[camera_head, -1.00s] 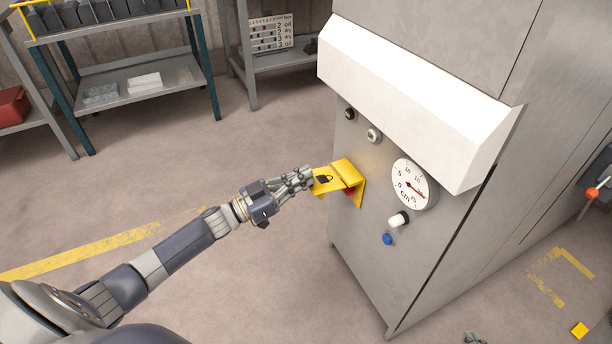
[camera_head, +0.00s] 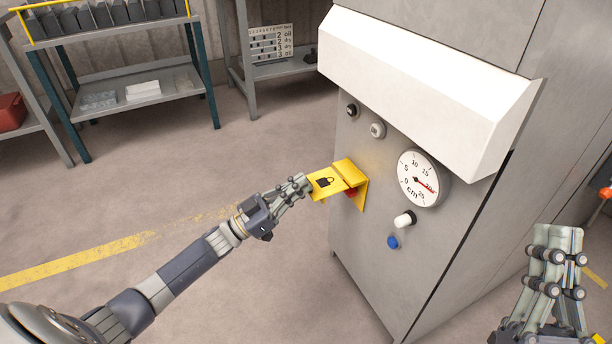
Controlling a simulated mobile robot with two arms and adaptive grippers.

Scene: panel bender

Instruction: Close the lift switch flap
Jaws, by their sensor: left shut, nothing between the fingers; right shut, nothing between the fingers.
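The yellow lift switch flap (camera_head: 326,182) with a padlock mark stands out from its yellow housing (camera_head: 357,177) on the grey machine's front panel. A bit of red shows beneath the flap, inside the housing. My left gripper (camera_head: 304,183) is shut and empty, its fingertips at the flap's outer left edge; I cannot tell whether they touch it. My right gripper (camera_head: 557,240) is shut and empty at the lower right, in front of the machine's right side and away from the flap.
The panel also carries a dial gauge (camera_head: 418,178), a white-tipped switch (camera_head: 404,219), a blue button (camera_head: 393,242) and two knobs above. A white sloped hood (camera_head: 430,85) juts out above them. Shelves (camera_head: 140,85) stand at the back left. The floor left of the machine is clear.

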